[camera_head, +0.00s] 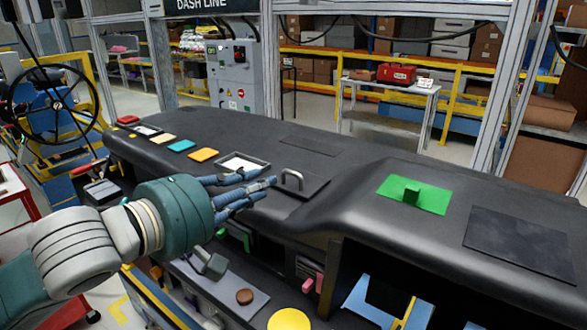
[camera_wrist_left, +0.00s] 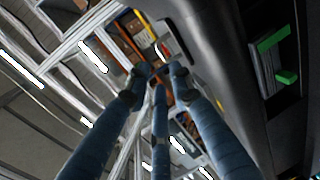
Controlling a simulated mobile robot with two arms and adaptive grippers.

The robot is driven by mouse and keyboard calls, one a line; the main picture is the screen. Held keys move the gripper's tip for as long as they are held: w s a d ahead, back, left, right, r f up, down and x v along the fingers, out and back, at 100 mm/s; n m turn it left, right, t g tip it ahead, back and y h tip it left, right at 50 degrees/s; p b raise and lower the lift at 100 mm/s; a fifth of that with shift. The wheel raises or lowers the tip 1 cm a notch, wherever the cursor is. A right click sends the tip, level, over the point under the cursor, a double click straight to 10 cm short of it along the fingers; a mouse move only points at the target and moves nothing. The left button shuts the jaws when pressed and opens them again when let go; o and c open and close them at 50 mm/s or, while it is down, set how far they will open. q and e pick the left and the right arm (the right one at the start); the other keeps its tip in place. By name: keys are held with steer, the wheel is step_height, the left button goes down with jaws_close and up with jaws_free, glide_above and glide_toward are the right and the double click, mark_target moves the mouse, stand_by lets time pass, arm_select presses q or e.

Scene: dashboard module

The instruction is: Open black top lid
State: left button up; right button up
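The black lid (camera_head: 312,189) is a flat panel on top of the dark dashboard (camera_head: 345,165) and lies closed. A grey arched handle (camera_head: 292,179) stands up from it. My left gripper (camera_head: 268,188) comes in from the left, just left of the handle and apart from it. Its blue fingers are spread with nothing between them. In the left wrist view the fingers of my left gripper (camera_wrist_left: 157,75) also show apart and empty, with the dashboard side (camera_wrist_left: 225,60) to their right. The handle cannot be made out in that view. My right gripper is not in view.
A shallow tray (camera_head: 262,161) lies behind my left fingers. A green lid (camera_head: 425,197) with a green knob and another black panel (camera_head: 520,243) lie to the right. Coloured flat pieces line the left end. Open compartments face the front below.

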mark_target(292, 172)
arm_select(q)
steer(key=p+x, duration=0.1)
steer(key=x, duration=0.3)
steer(key=shift+w+d+r, duration=0.1)
steer(key=shift+w+d, duration=0.05)
steer(key=shift+d, duration=0.05)
steer(key=x, duration=0.4)
steer(key=shift+p, duration=0.3)
steer(key=shift+w+d+f, duration=0.1)
steer(key=shift+w+f, duration=0.1)
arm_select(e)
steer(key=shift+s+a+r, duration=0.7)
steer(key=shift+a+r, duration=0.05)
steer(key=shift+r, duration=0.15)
arm_select(q)
steer(key=shift+c, duration=0.2)
steer(key=c, duration=0.5)
jaws_close()
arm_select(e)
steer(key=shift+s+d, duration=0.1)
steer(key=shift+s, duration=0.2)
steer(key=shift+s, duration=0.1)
